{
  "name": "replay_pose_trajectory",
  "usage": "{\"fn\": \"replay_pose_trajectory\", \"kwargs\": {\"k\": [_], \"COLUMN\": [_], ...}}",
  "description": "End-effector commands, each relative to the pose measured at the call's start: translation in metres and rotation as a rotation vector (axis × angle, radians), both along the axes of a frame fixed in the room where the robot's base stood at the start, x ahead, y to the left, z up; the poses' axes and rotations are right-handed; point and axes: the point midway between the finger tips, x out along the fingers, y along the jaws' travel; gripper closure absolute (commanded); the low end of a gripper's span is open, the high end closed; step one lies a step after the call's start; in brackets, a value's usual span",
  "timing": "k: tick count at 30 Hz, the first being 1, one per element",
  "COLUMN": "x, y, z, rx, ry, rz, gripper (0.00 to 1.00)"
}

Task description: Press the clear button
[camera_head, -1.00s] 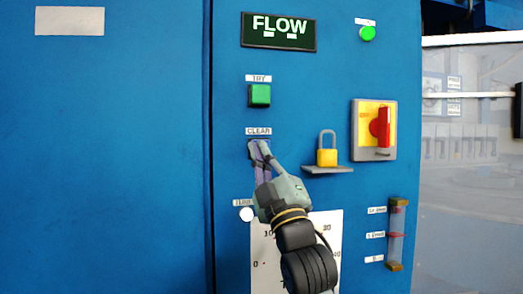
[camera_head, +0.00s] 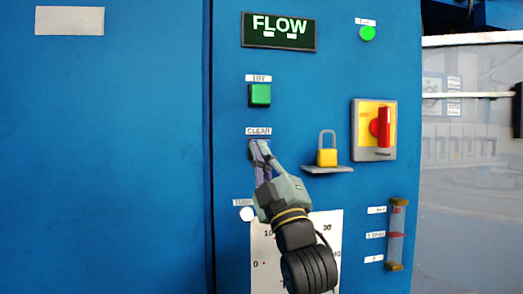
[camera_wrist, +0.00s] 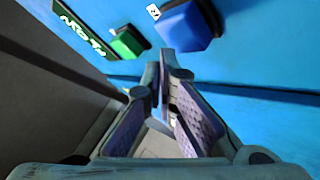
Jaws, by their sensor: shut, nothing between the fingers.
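The clear button is a blue block (camera_wrist: 188,25) in the wrist view, standing out from the blue panel. In the head view it sits under the CLEAR label (camera_head: 258,131) and is mostly hidden behind my fingertips. My gripper (camera_head: 260,147) is shut and empty, with its fingertips at the button. In the wrist view the fingertips (camera_wrist: 165,68) are just below the button's near edge. I cannot tell whether they touch it.
A green button (camera_head: 260,95) is above, under a display (camera_head: 278,32) reading FLOW. A yellow padlock (camera_head: 327,156) on a small shelf is close on the right. A red rotary switch (camera_head: 380,128) is farther right. A white round knob (camera_head: 246,214) is below left.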

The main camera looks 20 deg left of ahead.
Motion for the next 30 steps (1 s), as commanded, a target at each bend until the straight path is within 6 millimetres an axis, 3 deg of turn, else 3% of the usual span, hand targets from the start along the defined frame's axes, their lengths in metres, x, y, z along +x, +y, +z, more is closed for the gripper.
{"fn": "replay_pose_trajectory", "kwargs": {"k": [30], "x": [0.0096], "y": [0.0065], "z": [0.0002], "rx": [0.000], "ry": [0.000], "rz": [0.000], "gripper": [1.00]}}
